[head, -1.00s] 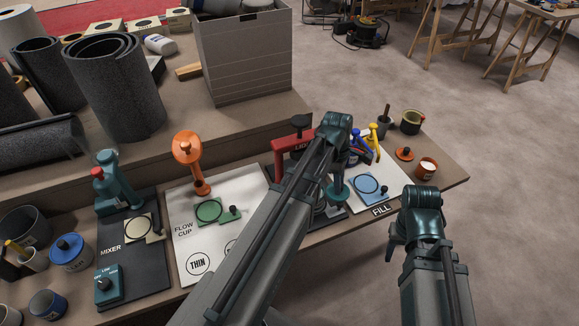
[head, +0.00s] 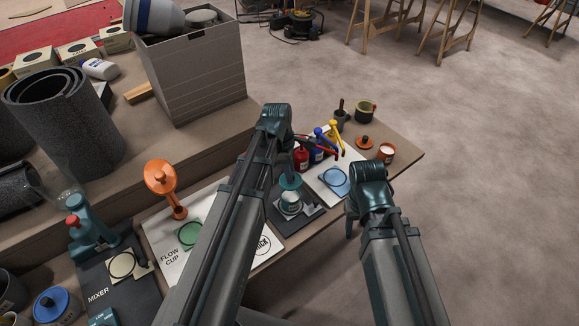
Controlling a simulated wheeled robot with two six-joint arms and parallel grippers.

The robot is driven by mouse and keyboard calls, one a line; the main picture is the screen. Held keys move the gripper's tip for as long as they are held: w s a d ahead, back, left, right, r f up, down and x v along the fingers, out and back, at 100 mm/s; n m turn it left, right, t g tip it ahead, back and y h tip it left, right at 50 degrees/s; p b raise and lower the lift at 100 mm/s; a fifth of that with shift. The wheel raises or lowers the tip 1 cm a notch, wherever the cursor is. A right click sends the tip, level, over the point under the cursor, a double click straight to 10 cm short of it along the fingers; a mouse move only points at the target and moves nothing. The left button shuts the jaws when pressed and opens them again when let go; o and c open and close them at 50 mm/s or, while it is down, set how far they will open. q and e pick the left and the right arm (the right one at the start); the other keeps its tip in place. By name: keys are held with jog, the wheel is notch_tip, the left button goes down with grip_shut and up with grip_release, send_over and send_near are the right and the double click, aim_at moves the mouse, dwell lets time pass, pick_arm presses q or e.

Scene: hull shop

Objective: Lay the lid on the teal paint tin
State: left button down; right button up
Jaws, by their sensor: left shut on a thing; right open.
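The paint tin (head: 291,203) stands directly below the lid in the picture, on a dark board. Its upper part is close under the lid, and I cannot tell whether they touch. My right gripper (head: 349,226) is open and empty, low over the floor beyond the bench's front edge.
Red, blue and yellow pump bottles (head: 318,148) stand behind the tin. An orange flow cup stand (head: 162,178) rises left.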

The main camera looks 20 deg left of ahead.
pick_arm(q)
notch_tip(320, 180, down, 6)
jog(key=b, duration=0.6)
jog(key=shift+f, duration=0.25)
jog(key=shift+f+b, duration=0.3)
jog(key=shift+b, duration=0.2)
dwell(1.7)
dwell(0.3)
jog(key=c, duration=0.6)
grip_release()
jog(key=shift+o, duration=0.4)
jog(key=o, duration=0.4)
jog(key=shift+o, duration=0.2)
